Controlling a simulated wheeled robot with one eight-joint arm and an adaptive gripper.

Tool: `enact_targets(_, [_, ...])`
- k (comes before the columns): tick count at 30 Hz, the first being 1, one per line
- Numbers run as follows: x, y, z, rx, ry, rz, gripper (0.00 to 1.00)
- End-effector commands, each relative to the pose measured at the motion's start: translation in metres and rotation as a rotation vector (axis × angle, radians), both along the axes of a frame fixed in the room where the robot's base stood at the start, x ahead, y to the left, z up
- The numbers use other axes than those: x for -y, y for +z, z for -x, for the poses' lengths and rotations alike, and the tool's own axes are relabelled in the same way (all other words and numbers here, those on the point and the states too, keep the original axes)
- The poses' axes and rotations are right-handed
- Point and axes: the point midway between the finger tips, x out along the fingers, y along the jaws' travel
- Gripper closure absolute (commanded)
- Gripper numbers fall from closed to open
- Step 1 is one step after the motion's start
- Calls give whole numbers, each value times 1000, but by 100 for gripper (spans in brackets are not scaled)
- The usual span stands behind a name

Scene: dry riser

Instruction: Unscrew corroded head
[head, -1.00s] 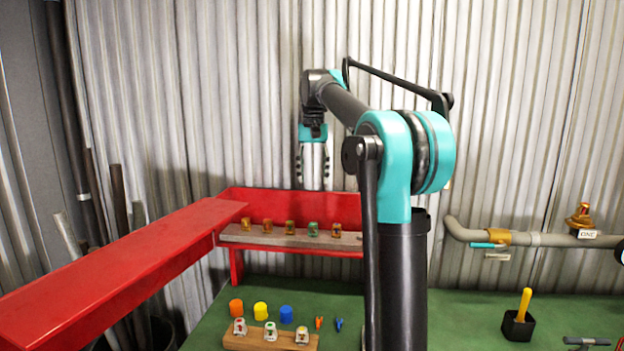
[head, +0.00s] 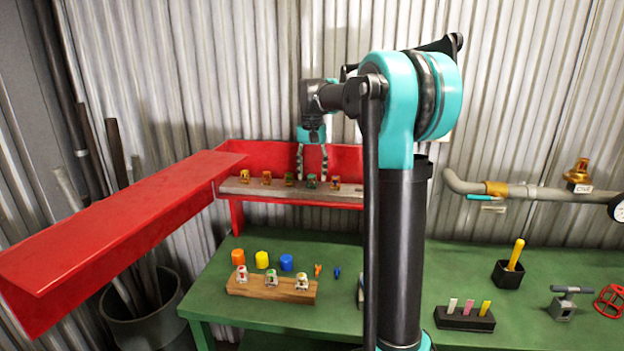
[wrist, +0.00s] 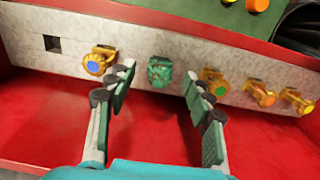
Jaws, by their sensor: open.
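The corroded head (head: 311,182) is green and sits on the grey rail, second from the right in a row of brass-coloured heads. In the wrist view the corroded head (wrist: 160,72) looks rough and green. My gripper (head: 312,172) points down over it. In the wrist view my gripper (wrist: 158,82) is open, with one finger on each side of the green head and a visible gap to it on both sides. The left finger is close to a brass head with a blue centre (wrist: 97,62); the right finger overlaps another brass head (wrist: 212,80).
The grey rail (head: 350,193) stands in a red shelf (head: 345,155) at the back of the green bench (head: 215,300). Coloured caps (head: 262,260) and a wooden block with several fittings (head: 240,290) stand in front. A long red beam (head: 110,225) extends at left.

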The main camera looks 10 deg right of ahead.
Motion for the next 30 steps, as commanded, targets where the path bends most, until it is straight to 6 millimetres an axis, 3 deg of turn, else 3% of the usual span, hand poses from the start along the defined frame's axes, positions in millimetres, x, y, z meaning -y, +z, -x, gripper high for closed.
enact_targets(6, [0,-19,0,0,0,0,48])
enact_targets(17, [0,-22,0,0,0,0,50])
enact_targets(27, [0,-22,0,0,0,0,92])
enact_targets(30, [0,-22,0,0,0,0,100])
